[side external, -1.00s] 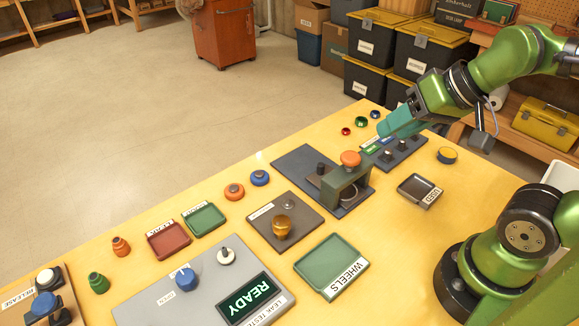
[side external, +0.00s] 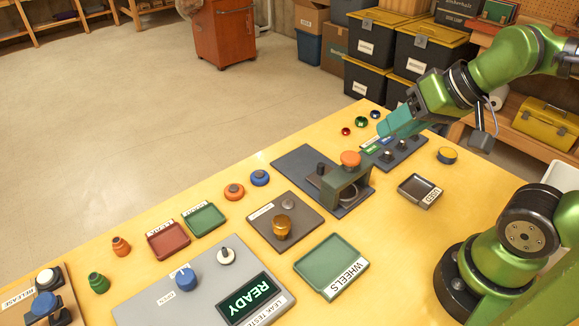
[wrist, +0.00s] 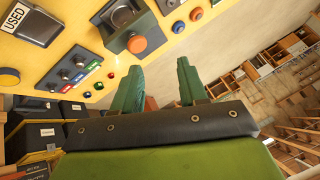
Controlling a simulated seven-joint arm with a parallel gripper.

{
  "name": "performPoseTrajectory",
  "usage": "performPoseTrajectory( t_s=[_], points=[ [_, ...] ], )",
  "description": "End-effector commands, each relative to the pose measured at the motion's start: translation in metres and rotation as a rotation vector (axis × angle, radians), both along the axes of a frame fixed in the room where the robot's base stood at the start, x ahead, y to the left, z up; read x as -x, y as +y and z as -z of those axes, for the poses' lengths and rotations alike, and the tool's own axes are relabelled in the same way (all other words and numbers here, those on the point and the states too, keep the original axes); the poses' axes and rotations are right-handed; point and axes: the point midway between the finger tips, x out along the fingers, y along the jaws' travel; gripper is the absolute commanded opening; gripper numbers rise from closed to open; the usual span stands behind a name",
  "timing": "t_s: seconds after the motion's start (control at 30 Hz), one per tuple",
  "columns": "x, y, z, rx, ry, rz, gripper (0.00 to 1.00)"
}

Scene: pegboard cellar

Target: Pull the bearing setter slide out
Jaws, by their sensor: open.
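The bearing setter appears to be the dark base plate (side external: 296,160) with a grey-green bridge (side external: 337,190) topped by an orange knob (side external: 350,159). A black knob (side external: 320,168) stands on a small block at the bridge's left side, seemingly the slide. In the wrist view the orange knob (wrist: 137,44) and bridge (wrist: 143,27) show at the top, beyond the fingers. My gripper (side external: 385,128) hangs above the table's far right part, apart from the setter. Its two teal fingers (wrist: 159,66) are spread with nothing between them.
A switch panel (side external: 405,148) lies right of the setter, below my gripper. A USED tray (side external: 419,191), a green WHEELS tray (side external: 330,262) and a plate with a brass knob (side external: 283,226) surround it. A leak tester (side external: 200,285) is nearer. Small coloured knobs line the far edge.

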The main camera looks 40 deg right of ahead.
Motion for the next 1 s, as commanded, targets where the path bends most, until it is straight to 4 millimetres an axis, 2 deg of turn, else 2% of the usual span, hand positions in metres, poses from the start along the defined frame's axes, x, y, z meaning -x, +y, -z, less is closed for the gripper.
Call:
performPoseTrajectory(
  t_s=[0.13, 0.23, 0.33, 0.57, 0.8, 0.9, 1.0],
  points=[
    [0.0, 0.0, 0.0, 0.0, 0.002, -0.001, 0.47],
    [-0.002, 0.001, 0.009, 0.0, 0.039, -0.002, 0.47],
    [-0.016, 0.0, 0.015, 0.006, 0.096, -0.007, 0.47],
    [-0.08, -0.005, 0.028, 0.045, 0.302, -0.009, 0.47],
    [-0.152, -0.016, 0.057, 0.103, 0.517, 0.023, 0.47],
    [-0.176, -0.021, 0.067, 0.127, 0.582, 0.047, 0.47],
    [-0.192, -0.025, 0.07, 0.143, 0.622, 0.075, 0.47]
  ],
)
